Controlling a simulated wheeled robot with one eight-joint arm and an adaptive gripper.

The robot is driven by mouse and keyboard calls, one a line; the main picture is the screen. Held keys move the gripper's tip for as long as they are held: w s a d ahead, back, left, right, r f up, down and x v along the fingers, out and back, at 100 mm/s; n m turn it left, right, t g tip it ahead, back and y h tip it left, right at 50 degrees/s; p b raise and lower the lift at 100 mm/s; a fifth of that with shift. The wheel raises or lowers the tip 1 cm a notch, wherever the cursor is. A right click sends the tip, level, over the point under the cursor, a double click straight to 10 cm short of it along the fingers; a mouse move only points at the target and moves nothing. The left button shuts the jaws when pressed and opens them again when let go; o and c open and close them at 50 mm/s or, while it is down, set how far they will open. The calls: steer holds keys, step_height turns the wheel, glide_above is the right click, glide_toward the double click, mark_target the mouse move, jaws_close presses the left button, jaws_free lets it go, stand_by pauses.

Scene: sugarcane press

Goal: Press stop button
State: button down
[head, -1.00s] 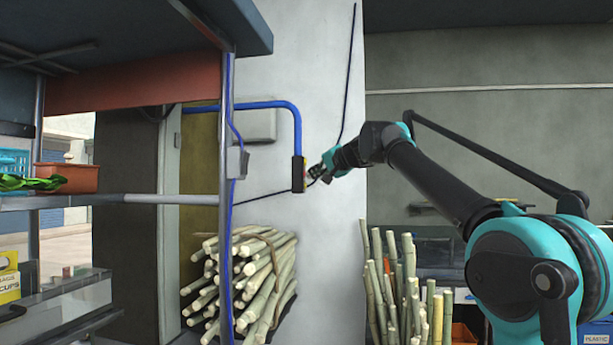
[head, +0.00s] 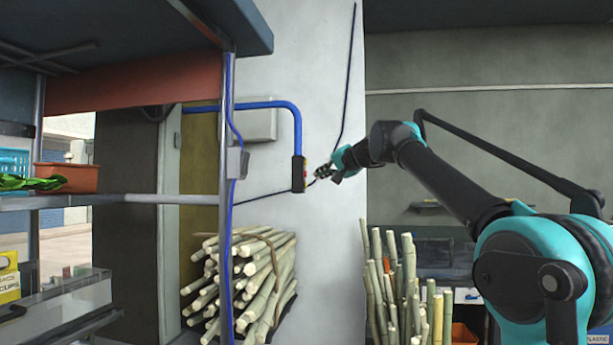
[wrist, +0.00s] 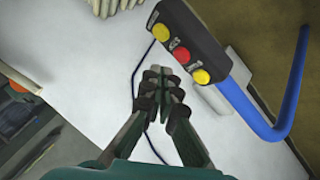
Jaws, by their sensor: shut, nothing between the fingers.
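A dark control box (head: 298,174) hangs on the end of a blue pipe in front of the pale wall. In the wrist view the box (wrist: 178,22) carries a red button (wrist: 181,56) between two yellow buttons (wrist: 160,32) (wrist: 201,76). Each has a small label that I cannot read. My gripper (head: 314,178) is just right of the box in the head view, with a small gap. In the wrist view the closed fingertips (wrist: 160,74) appear below the red button, with nothing between them. The button faces are mostly edge-on in the head view.
The blue pipe (head: 297,125) arches over to the box. A dark cable (head: 346,85) runs down the wall behind my gripper. A metal shelf post (head: 227,190) stands left. Bundled canes (head: 262,275) lie below the box, and upright canes (head: 405,290) stand below my arm.

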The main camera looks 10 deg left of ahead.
steer(key=d, duration=0.4)
stand_by(0.8)
steer(key=s+d+f+n+g+h, duration=0.1)
steer(key=s+d+f, duration=0.25)
steer(key=f, duration=0.85)
steer(key=s+d+f+n+g+h, duration=0.1)
steer(key=s+d+f+h, duration=0.2)
steer(key=f, duration=0.9)
steer(key=s+d+f+n+g, duration=0.1)
steer(key=s+d+f, duration=0.25)
steer(key=f, duration=0.85)
steer(key=s+d+f+g+h, duration=0.1)
steer(key=s+d+f+h, duration=0.1)
steer(key=s+d+f, duration=0.3)
steer(key=s+d+f+g+h, duration=0.1)
steer(key=s+d+f, duration=0.5)
steer(key=s+f, duration=0.7)
steer(key=s+d+f+g+h, duration=0.1)
steer(key=s+d+f+h, duration=0.2)
steer(key=s+d+f, duration=0.3)
steer(key=s+f, duration=0.3)
steer(key=f, duration=0.4)
steer(key=shift+s+f+g+h, duration=0.2)
steer(key=shift+f+g+h, duration=0.1)
steer(key=shift+g, duration=0.1)
